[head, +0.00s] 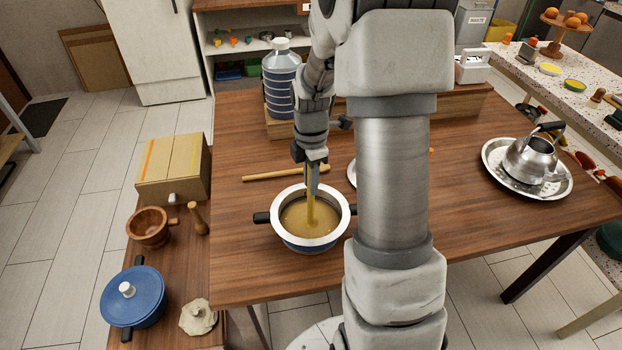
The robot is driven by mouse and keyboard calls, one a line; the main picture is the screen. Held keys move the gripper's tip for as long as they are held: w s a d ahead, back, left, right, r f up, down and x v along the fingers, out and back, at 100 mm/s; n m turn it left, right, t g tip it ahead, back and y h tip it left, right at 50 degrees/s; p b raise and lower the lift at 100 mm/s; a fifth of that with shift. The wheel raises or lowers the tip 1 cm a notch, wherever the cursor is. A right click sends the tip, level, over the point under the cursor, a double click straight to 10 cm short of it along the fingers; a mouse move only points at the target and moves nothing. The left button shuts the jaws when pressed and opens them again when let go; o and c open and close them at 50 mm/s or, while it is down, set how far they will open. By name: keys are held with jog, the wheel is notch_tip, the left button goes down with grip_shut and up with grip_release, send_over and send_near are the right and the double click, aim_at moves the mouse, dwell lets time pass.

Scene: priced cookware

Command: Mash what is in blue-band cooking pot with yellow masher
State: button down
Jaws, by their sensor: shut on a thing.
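The cooking pot (328,236) stands on the wooden table, with a pale wide rim, a blue outer side and dark handles. It holds a brownish-yellow content (296,217). My gripper (312,190) is above the pot, pointing down. It is shut on the upright yellow masher (310,207), whose lower end goes down into the content. The masher's head is hidden in the content. My arm hides part of the table right of the pot.
A wooden rolling pin or stick (270,175) lies behind the pot. A large water bottle (282,82) stands farther back. A kettle (531,158) sits on a metal tray (497,181) at right. A blue lidded pot (133,305) and wooden mortar (148,230) are at lower left.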

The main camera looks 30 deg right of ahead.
jog(key=shift+w+d+r+p, duration=0.35)
jog(key=shift+d+r+p, duration=0.3)
jog(key=shift+p, duration=0.25)
jog(key=shift+a, duration=0.1)
dwell(0.4)
jog(key=shift+w+a, duration=0.1)
jog(key=shift+a, duration=0.55)
dwell(0.9)
jog(key=shift+f, duration=0.15)
